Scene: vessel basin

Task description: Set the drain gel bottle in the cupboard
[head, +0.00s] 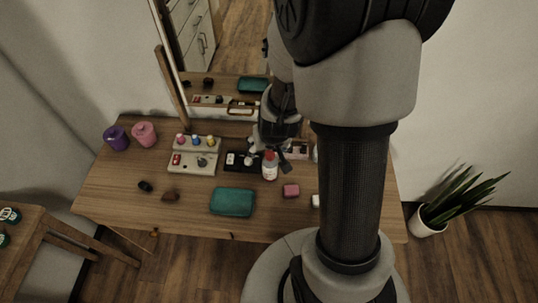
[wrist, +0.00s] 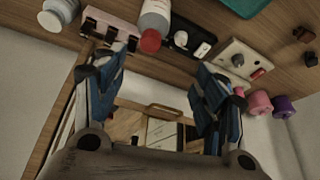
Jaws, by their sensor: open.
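A white bottle with a red cap (head: 270,166) stands upright on the wooden table; I cannot read its label, so I cannot tell whether it is the drain gel. In the wrist view the red-capped bottle (wrist: 154,22) is at the top, beyond the fingertips. My gripper (head: 270,146) is low over the back of the table, just behind the bottle, partly hidden by my arm. In the wrist view my gripper (wrist: 158,75) has its blue-and-grey fingers spread wide with nothing between them. No cupboard is clearly recognisable; white drawer fronts show in the tall mirror.
The mirror (head: 215,60) stands behind the table. A grey knob panel (head: 193,161), a black panel (head: 236,167) and a pink panel (wrist: 98,22) flank the bottle. A teal box (head: 232,202), pink block (head: 291,191) and pink jar (head: 144,134) are around it. A grey-white cylinder (wrist: 57,14) is near the pink panel.

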